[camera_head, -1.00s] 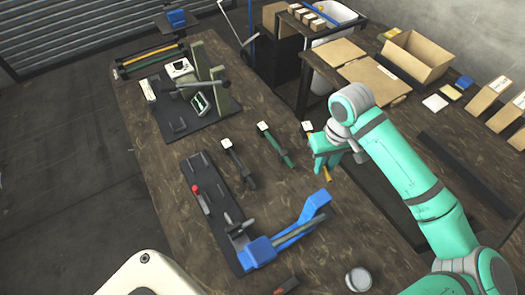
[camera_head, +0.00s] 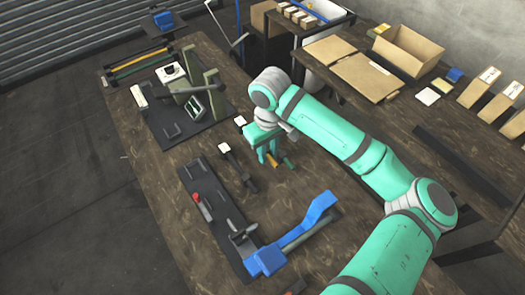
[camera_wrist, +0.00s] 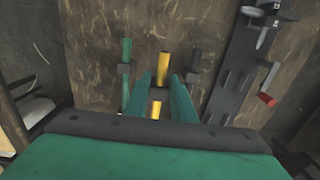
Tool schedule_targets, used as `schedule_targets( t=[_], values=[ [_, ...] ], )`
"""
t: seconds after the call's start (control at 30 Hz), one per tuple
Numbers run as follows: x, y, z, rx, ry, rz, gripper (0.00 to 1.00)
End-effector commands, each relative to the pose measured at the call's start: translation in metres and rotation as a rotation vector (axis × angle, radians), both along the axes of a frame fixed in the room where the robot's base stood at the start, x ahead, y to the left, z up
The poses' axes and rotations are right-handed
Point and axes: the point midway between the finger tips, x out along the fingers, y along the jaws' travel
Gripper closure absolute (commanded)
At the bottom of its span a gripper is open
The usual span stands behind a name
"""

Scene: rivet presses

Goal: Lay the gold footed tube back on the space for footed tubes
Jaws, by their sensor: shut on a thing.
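My gripper (camera_head: 268,158) is shut on the gold footed tube (camera_head: 272,160), which shows between the two fingers in the wrist view (camera_wrist: 163,67). A dark foot shows on it between the fingers. In the head view only a short end shows below the fingers; the rest is hidden. The green footed tube (camera_head: 289,163) and the black footed tube (camera_head: 238,167) lie on the bench on either side of it. In the wrist view, the green tube (camera_wrist: 125,55) is left and the black tube (camera_wrist: 195,57) right. I cannot tell whether the gold tube touches the bench.
A black fixture plate with a blue press arm (camera_head: 305,222) stands at the front. Another press fixture (camera_head: 180,115) stands farther back, with a rack of long bars (camera_head: 140,65) behind it. A side table with an open cardboard box (camera_head: 412,52) stands at the back right.

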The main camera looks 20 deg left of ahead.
Motion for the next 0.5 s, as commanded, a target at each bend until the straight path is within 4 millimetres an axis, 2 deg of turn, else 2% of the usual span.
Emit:
schedule_targets(
  t=[0.33, 0.5],
  values=[
    [0.0, -0.002, -0.001, 0.003, 0.0, -0.003, 1.0],
    [0.0, -0.002, -0.012, 0.001, 0.001, -0.003, 1.0]
  ],
)
